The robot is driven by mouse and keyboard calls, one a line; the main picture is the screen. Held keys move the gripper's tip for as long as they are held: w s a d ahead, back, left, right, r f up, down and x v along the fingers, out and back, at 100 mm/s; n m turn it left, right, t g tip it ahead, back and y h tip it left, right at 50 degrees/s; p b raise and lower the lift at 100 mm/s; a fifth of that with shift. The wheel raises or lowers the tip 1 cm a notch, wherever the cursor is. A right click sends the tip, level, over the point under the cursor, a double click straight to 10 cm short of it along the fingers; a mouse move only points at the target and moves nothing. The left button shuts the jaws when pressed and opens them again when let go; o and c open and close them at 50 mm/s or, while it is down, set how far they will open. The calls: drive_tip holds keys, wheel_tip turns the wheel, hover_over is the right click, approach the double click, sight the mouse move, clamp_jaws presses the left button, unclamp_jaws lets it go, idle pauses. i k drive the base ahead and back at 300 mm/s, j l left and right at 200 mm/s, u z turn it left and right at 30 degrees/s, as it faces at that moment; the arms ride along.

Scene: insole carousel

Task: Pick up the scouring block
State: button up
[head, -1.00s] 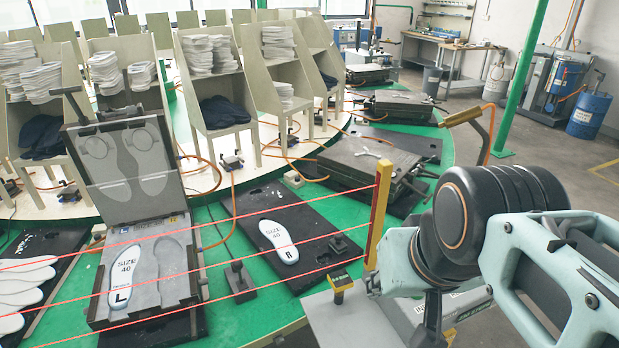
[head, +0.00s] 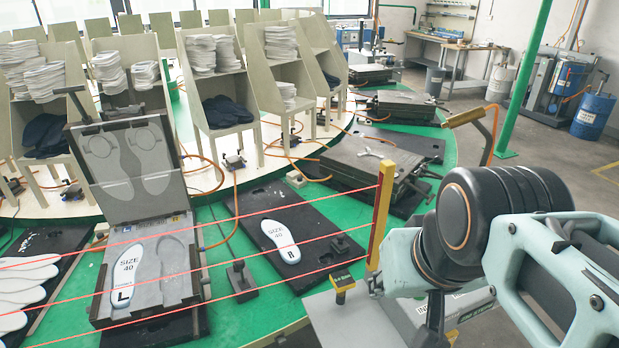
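I cannot pick out a scouring block with certainty.
An open mould (head: 180,295) holds a white left insole (head: 127,275). A right insole (head: 280,241) lies on a black plate (head: 310,225). Red beams run left from a yellow post (head: 380,212). Closed moulds (head: 365,160) and a green pole (head: 522,80) stand farther back.

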sight(340, 246)
drive_tip(key=i+l+u, duration=0.25)
drive_tip(key=l, duration=0.2)
drive_tip(key=l+u, duration=0.25)
drive_tip(key=l, duration=0.2)
drive_tip(key=l+u, duration=0.25)
drive_tip(key=l, duration=0.25)
drive_tip(key=k+z, duration=0.3)
drive_tip(key=i+l+u, duration=0.1)
drive_tip(key=l+u, duration=0.2)
drive_tip(key=i+l+u, duration=0.25)
